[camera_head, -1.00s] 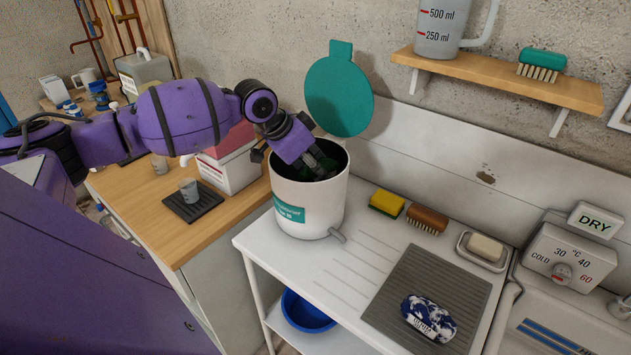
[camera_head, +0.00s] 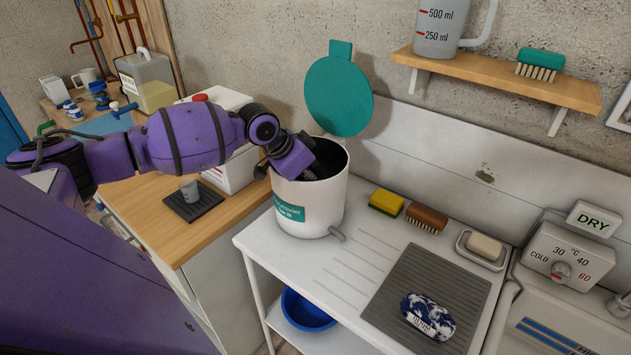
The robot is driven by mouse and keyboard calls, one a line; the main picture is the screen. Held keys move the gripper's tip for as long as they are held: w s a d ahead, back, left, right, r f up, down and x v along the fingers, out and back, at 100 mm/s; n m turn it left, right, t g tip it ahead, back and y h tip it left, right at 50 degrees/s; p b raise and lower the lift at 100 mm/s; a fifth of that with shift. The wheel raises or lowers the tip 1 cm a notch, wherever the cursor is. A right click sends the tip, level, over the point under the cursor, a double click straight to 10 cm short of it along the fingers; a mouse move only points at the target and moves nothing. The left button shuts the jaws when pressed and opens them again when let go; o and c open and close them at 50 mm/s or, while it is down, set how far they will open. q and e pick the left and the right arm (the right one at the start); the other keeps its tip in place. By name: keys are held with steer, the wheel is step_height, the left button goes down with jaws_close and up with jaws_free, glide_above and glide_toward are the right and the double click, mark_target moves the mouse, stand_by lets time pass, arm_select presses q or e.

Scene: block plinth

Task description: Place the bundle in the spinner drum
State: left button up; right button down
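The spinner drum (camera_head: 325,205) is a white, open-topped cylinder with a teal label and a spout low at its front right. Its round teal lid (camera_head: 338,95) stands open behind it. A blue-and-white patterned bundle (camera_head: 428,316) with a pale band lies on the grey ribbed mat at the front right, apart from any gripper. My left gripper (camera_head: 322,172) reaches over the drum's left rim into the mouth. Its fingertips are in the dark interior, so their opening and anything between them are hidden. My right gripper is out of view.
A yellow sponge (camera_head: 386,203), a brown brush (camera_head: 427,218) and a soap dish (camera_head: 481,250) line the back of the white worktop. A shelf (camera_head: 500,80) juts from the wall above.

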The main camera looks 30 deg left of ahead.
arm_select(q)
steer(key=o, duration=1.2)
steer(key=shift+s+f, duration=0.25)
steer(key=shift+f, duration=0.35)
steer(key=shift+s+f, duration=0.1)
steer(key=shift+f, duration=0.05)
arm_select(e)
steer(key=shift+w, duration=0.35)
arm_select(q)
steer(key=shift+r, duration=0.35)
steer(key=p+v, duration=0.1)
steer(key=v, duration=1.1)
steer(key=shift+w+r+p, duration=0.25)
steer(key=shift+r+p, duration=0.05)
steer(key=shift+r, duration=0.25)
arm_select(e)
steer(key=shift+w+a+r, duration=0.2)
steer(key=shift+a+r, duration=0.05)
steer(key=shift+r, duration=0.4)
